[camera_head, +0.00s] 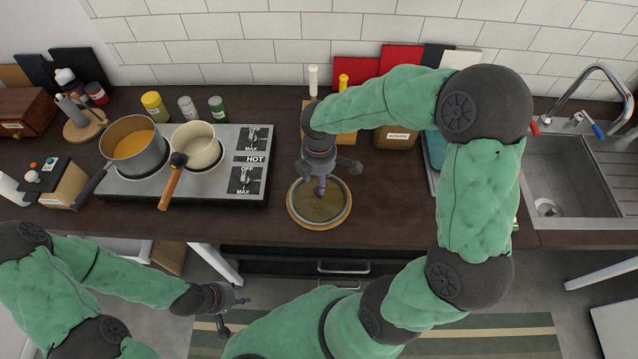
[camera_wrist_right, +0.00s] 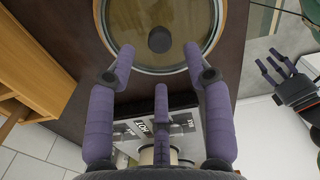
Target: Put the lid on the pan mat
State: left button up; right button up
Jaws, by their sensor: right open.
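The round glass lid (camera_head: 318,203) has a grey rim and a dark knob. It lies flat on a round tan board that looks like the pan mat (camera_head: 345,215), whose edge shows around it. In the right wrist view, the lid (camera_wrist_right: 180,55) and its knob (camera_wrist_right: 159,40) are seen from above, with the mat's tan rim (camera_wrist_right: 104,47) outside. My right gripper (camera_head: 325,178) is open over the lid, fingers spread to either side of the knob and apart from it. My left gripper (camera_head: 236,312) is open and empty, low in front of the counter.
A stove (camera_head: 225,185) with an orange-filled pot (camera_head: 135,145) and a cream saucepan (camera_head: 197,148) stands left of the lid. Jars and cutting boards line the wall. A sink (camera_head: 565,170) is at the right. Dark counter is clear just around the mat.

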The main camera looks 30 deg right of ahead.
notch_tip(320, 180, up, 5)
jog(key=shift+r+p, duration=0.1)
jog(key=shift+p, duration=0.35)
